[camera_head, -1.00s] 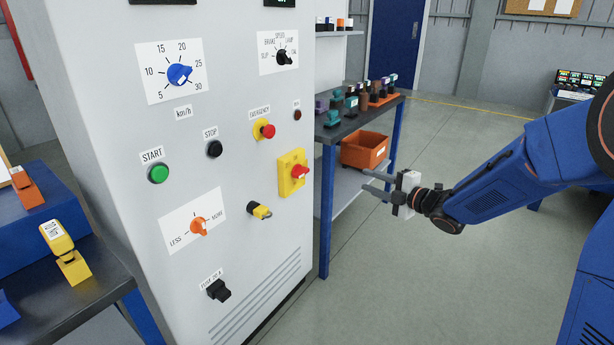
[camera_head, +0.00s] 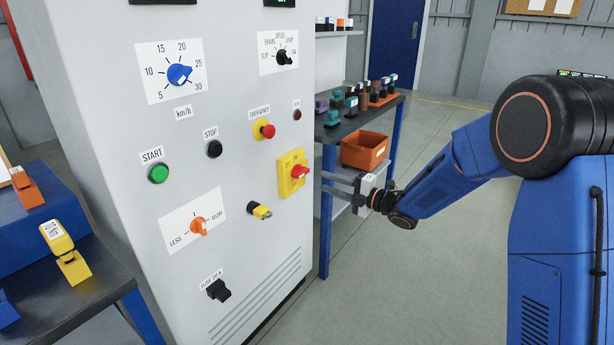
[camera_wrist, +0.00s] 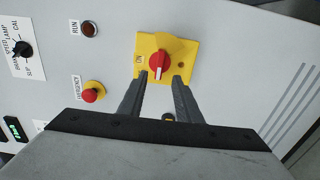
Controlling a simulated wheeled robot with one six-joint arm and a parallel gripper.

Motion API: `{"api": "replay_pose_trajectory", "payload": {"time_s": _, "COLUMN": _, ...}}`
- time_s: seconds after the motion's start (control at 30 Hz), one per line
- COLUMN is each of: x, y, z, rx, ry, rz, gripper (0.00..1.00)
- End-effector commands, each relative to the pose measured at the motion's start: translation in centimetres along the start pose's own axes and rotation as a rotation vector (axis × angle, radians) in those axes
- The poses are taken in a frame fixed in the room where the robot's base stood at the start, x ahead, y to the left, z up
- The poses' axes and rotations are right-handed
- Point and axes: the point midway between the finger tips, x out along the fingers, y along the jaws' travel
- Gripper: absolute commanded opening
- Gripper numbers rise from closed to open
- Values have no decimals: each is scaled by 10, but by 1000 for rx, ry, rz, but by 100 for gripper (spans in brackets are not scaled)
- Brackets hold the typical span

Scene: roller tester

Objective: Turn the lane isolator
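The lane isolator is a red rotary knob (camera_head: 300,172) on a yellow plate (camera_head: 287,186) at the right edge of the grey cabinet front. In the wrist view the red knob (camera_wrist: 159,62) has a white pointer mark, and an "ON" label stands beside it on the yellow plate (camera_wrist: 180,47). My gripper (camera_head: 326,182) is at the right of the cabinet, pointing at the isolator. In the wrist view its two fingers (camera_wrist: 158,92) are spread, with nothing between them. The knob appears just beyond the fingertips, apart from them.
A red emergency button (camera_head: 267,131) on a yellow base sits above the isolator. A blue-legged workbench (camera_head: 326,220) with an orange bin (camera_head: 364,150) stands behind my gripper. Open floor lies at right.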

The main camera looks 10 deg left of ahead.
Motion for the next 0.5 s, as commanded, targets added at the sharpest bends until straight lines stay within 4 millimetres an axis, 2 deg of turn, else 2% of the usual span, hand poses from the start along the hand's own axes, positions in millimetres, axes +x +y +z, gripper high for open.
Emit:
{"api": "replay_pose_trajectory", "payload": {"time_s": 0.2, "x": 40, "y": 0, "z": -1, "rx": 0, "ry": 3, "rz": 0, "gripper": 31}}
{"api": "replay_pose_trajectory", "payload": {"time_s": 0.5, "x": 80, "y": 0, "z": 0, "rx": 0, "ry": 0, "rz": 0, "gripper": 31}}
